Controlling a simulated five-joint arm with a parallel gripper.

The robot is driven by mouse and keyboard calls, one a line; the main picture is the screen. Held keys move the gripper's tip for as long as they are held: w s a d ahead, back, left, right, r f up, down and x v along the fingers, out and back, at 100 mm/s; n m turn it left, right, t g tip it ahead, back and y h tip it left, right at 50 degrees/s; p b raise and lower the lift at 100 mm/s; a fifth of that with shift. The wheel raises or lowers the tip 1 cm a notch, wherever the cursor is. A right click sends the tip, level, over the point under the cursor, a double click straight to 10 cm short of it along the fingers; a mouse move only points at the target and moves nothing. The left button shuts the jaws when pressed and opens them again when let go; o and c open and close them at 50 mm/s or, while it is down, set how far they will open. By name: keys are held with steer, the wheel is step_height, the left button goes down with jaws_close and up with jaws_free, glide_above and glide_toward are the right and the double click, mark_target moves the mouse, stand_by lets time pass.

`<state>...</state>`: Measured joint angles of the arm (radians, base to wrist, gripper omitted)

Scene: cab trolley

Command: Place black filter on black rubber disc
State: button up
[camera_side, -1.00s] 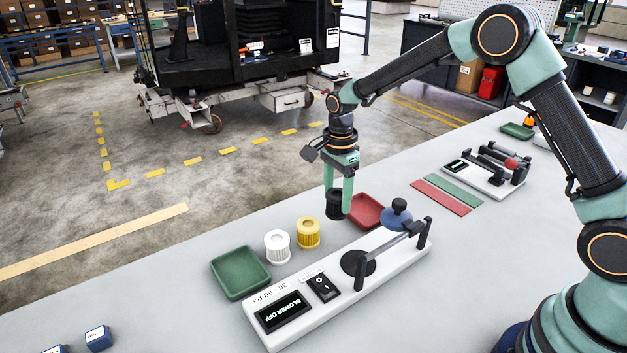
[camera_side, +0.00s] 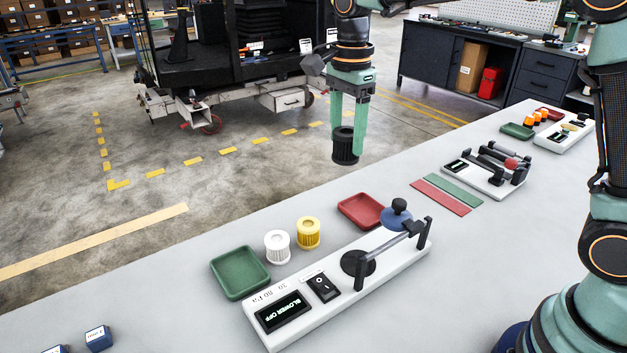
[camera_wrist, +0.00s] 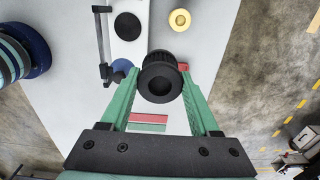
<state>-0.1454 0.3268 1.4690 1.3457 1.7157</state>
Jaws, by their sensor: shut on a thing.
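My gripper (camera_side: 348,146) is shut on the black filter (camera_side: 345,151), a ribbed black cylinder held upright well above the bench. The filter also shows between the two green fingers in the wrist view (camera_wrist: 160,82). The black rubber disc (camera_side: 357,263) lies flat and bare on the white test stand (camera_side: 300,325), lower and a little right of the filter in the side view. It shows in the wrist view (camera_wrist: 127,26) at the top, apart from the filter.
White (camera_side: 278,247) and yellow (camera_side: 308,233) filters stand behind the test stand, between a green tray (camera_side: 240,273) and a red tray (camera_side: 361,211). The display reads BLOWER OFF.

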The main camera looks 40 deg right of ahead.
steer(key=s+a+r, duration=0.1)
steer(key=s+a, duration=0.2)
steer(key=s, duration=0.6)
steer(key=f, duration=1.9)
steer(key=shift+w+d+f, duration=0.1)
steer(key=shift+d+f, duration=0.15)
steer(key=shift+f, duration=0.15)
steer(key=o, duration=1.4)
